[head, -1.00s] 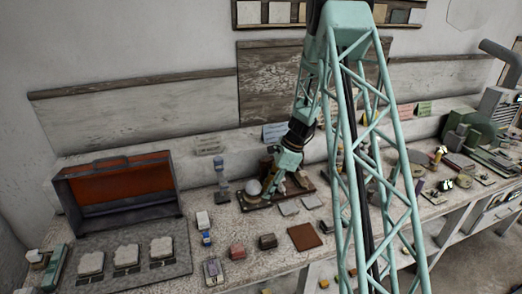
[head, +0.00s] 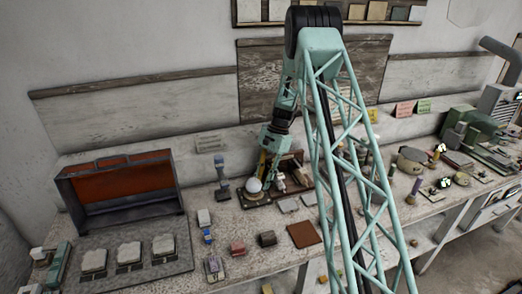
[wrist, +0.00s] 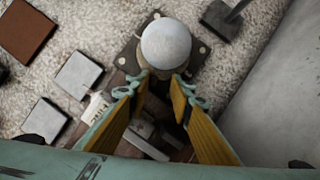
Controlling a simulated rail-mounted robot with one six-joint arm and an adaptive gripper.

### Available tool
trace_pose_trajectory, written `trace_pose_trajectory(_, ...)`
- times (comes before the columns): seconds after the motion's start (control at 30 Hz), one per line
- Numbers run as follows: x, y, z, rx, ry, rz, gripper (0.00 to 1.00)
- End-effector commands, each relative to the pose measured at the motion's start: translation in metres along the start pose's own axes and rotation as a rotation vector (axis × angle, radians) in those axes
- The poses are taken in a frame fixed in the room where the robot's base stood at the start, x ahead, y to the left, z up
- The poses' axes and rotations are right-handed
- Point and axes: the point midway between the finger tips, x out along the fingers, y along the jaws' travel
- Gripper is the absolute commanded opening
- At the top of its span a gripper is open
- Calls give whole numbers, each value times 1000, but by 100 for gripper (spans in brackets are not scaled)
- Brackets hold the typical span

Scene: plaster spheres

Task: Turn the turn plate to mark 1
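A pale plaster sphere (wrist: 167,43) sits on a dark squarish plate (wrist: 128,53) with light dots near its corners; I cannot tell for sure that this is the turn plate, and no mark 1 is readable. In the head view the sphere (head: 254,185) is at the left end of a dark board (head: 262,200). My gripper (wrist: 165,82) is open, its two yellow-lined fingers apart with the tips at the sphere's near side. I cannot tell whether they touch it. In the head view my gripper (head: 265,172) points down just behind the sphere.
A small post on a dark base (head: 221,178) stands left of the sphere. Pale square tiles (head: 288,205) and a brown tile (head: 304,235) lie in front to the right. A red-lined open box (head: 120,183) stands at the left. The wall is close behind.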

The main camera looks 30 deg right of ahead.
Motion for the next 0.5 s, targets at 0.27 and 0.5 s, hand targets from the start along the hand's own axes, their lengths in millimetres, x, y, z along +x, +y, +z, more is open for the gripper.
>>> trace_pose_trajectory(0.27, 1, -16, 2, -230, 1, 95, 20)
trace_pose_trajectory(0.5, 3, -26, 6, -405, 0, 168, 20)
